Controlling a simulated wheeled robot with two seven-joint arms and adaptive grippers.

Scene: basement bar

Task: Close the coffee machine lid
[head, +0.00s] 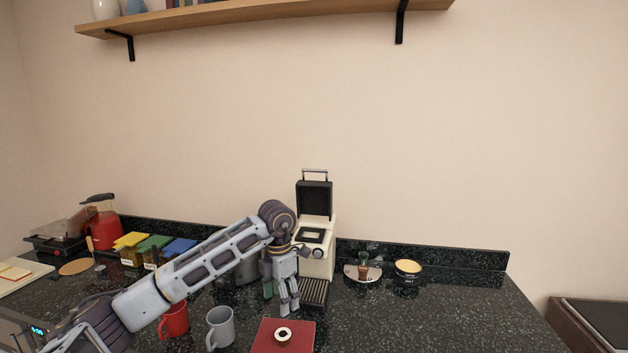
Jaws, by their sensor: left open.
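The coffee machine (318,268) is cream-coloured and stands at the back of the dark counter. Its black lid (314,200) is raised upright, with a metal handle on top. The open top below the lid shows a dark inset with a pale centre. My left gripper (283,306) hangs pointing down in front of and to the left of the machine, near its drip tray (314,292). It is open and nothing shows between its fingers. My left wrist and gripper hide part of the machine's left side. My right gripper is not in view.
A red mug (174,320) and a grey mug (220,328) stand near my left arm. A dark red board (285,337) with a small cup lies in front. The counter's right side is clear.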

